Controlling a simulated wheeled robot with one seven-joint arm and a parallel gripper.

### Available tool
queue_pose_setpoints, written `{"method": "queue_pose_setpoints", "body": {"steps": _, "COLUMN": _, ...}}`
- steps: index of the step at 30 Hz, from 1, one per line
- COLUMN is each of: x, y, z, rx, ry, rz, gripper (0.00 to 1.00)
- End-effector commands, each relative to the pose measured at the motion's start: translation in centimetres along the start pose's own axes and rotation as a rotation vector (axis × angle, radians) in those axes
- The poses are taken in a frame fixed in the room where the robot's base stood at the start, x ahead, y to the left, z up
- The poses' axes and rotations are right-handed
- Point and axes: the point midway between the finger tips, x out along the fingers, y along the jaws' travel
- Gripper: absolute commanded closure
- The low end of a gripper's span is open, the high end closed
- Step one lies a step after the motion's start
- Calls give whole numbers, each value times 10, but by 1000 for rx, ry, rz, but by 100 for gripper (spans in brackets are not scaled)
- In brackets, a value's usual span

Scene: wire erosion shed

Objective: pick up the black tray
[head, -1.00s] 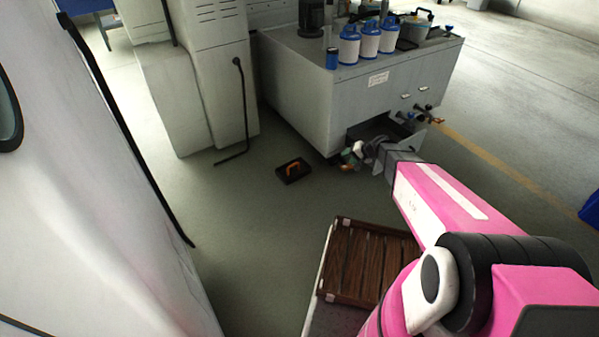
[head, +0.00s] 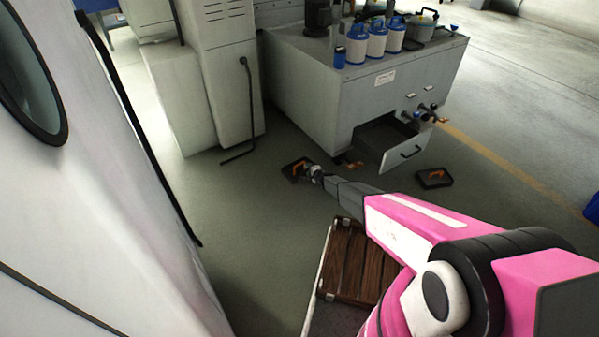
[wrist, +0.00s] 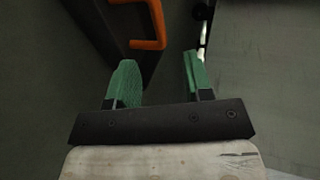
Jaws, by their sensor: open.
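The orange handle (wrist: 155,43) is beyond the fingertips, over a dark surface. I cannot tell whether the gripper touches anything. A second similar black tray (head: 421,183) with an orange part lies on the floor right of the open drawer.
The grey cabinet (head: 310,85) has an open drawer (head: 398,155) low at its front, close to my arm. A small orange item (head: 352,164) lies by the drawer. A brown slatted wooden crate (head: 350,265) is nearer. Floor left of the tray is clear.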

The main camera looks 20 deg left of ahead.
Motion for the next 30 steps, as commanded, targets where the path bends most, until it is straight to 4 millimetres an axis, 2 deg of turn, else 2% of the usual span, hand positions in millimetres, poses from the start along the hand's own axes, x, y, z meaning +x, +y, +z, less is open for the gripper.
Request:
{"method": "queue_pose_setpoints", "body": {"steps": 1, "x": 10, "y": 1, "z": -1, "rx": 0, "ry": -1, "rz": 0, "gripper": 53}}
{"method": "queue_pose_setpoints", "body": {"steps": 6, "x": 35, "y": 1, "z": -1, "rx": 1, "ry": -1, "rz": -1, "gripper": 53}}
{"method": "queue_pose_setpoints", "body": {"steps": 14, "x": 51, "y": 1, "z": -1, "rx": 1, "ry": -1, "rz": -1, "gripper": 53}}
{"method": "queue_pose_setpoints", "body": {"steps": 22, "x": 89, "y": 4, "z": -2, "rx": 0, "ry": -2, "rz": -1, "gripper": 53}}
{"method": "queue_pose_setpoints", "body": {"steps": 30, "x": 93, "y": 3, "z": -1, "rx": 0, "ry": -1, "rz": -1, "gripper": 53}}
